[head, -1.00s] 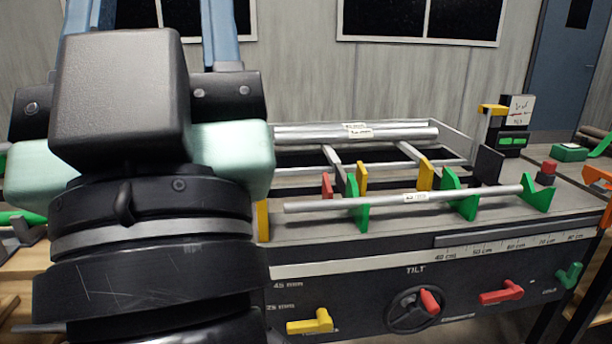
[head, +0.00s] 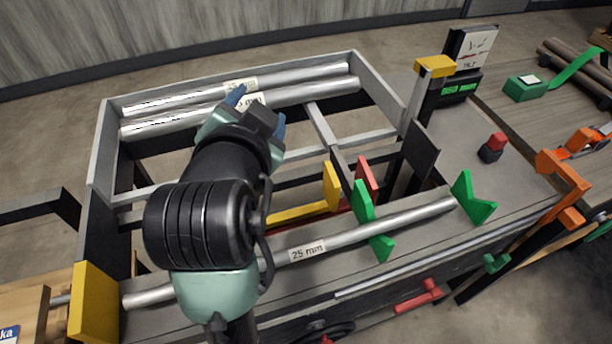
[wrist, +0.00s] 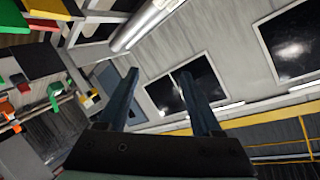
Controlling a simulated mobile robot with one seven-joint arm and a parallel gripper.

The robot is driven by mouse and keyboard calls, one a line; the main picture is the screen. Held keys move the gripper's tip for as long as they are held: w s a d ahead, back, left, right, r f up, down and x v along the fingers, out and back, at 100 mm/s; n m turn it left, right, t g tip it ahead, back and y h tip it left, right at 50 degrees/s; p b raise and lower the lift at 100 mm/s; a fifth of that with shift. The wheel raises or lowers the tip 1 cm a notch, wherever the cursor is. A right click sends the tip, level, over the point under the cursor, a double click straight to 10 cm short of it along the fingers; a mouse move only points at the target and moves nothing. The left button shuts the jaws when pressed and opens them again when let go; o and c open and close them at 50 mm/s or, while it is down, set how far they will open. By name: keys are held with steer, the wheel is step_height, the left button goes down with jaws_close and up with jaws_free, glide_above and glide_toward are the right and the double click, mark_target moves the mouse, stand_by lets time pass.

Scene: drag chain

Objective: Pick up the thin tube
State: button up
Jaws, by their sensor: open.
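A long grey tube labelled 25 mm (head: 335,241) lies across green V-shaped supports at the front of the bench. Two more tubes lie side by side in the back tray: a rear tube labelled 25 mm (head: 300,76) and a nearer tube (head: 320,90), whose label is partly hidden and ends in "5 mm". My gripper (head: 258,110) is open and empty, near the back tubes in the head view, with its arm covering part of the front tube. In the wrist view my gripper (wrist: 158,78) points toward windows, and a tube (wrist: 145,25) shows beyond the fingertips, not between them.
A grey tray frame (head: 375,82) surrounds the back tubes. Yellow plate (head: 332,187), red plate (head: 366,180) and green supports (head: 478,208) stand up from the bench. A display post (head: 465,60) and a red button (head: 495,143) are at the right.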

steer(key=s+a+f+m+g+h+p, duration=0.1)
steer(key=s+f+m+g+p, duration=0.2)
steer(key=s+g+p, duration=0.15)
steer(key=m+g+h+p, duration=0.2)
steer(key=m+g+p, duration=0.2)
steer(key=g+p, duration=0.3)
glide_toward(296, 252)
steer(key=shift+t, duration=0.45)
steer(key=b+x, duration=0.1)
steer(key=x, duration=0.2)
steer(key=b+x, duration=0.2)
steer(key=x, duration=0.1)
steer(key=b+x, duration=0.1)
steer(key=x, duration=0.2)
steer(key=shift+s+f, duration=0.15)
steer(key=shift+s, duration=0.2)
jaws_close()
